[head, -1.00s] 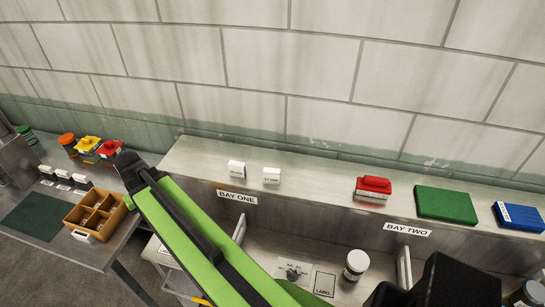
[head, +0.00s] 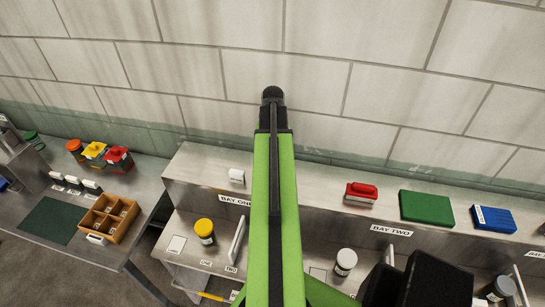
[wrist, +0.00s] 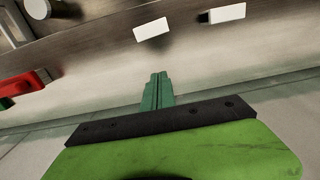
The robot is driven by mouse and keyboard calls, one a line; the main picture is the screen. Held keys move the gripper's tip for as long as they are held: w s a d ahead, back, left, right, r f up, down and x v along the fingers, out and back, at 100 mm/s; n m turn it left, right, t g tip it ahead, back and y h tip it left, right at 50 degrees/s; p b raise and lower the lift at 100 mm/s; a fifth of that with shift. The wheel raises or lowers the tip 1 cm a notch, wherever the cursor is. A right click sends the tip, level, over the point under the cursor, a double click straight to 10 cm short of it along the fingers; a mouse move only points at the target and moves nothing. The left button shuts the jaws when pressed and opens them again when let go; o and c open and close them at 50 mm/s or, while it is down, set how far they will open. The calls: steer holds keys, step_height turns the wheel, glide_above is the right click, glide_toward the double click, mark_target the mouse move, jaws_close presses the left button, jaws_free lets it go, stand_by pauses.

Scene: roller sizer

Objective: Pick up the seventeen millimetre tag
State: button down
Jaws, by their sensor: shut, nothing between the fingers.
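Two small white tags stand on the metal shelf. In the wrist view, one tag (wrist: 153,30) is just beyond my fingertips and the other tag (wrist: 227,13) is further right. In the head view the left tag (head: 237,176) shows, while my green arm hides the other. I cannot read the millimetre marking on either tag now. My gripper (wrist: 158,77) has its teal fingers together and empty. It is apart from both tags, on the wall side of them.
A red-handled block (head: 361,194), a green block (head: 426,207) and a blue block (head: 493,219) stand on the shelf to the right. A yellow-lidded jar (head: 205,232) and a white-lidded jar (head: 345,262) are in the bays below. The tiled wall is close behind the shelf.

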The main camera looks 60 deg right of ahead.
step_height(320, 180, down, 9)
steer(key=b, duration=0.8)
steer(key=shift+f, duration=0.1)
steer(key=a, duration=0.2)
steer(key=s+a, duration=0.1)
steer(key=shift+a+r, duration=0.3)
steer(key=shift+a, duration=0.05)
steer(key=shift+a, duration=0.1)
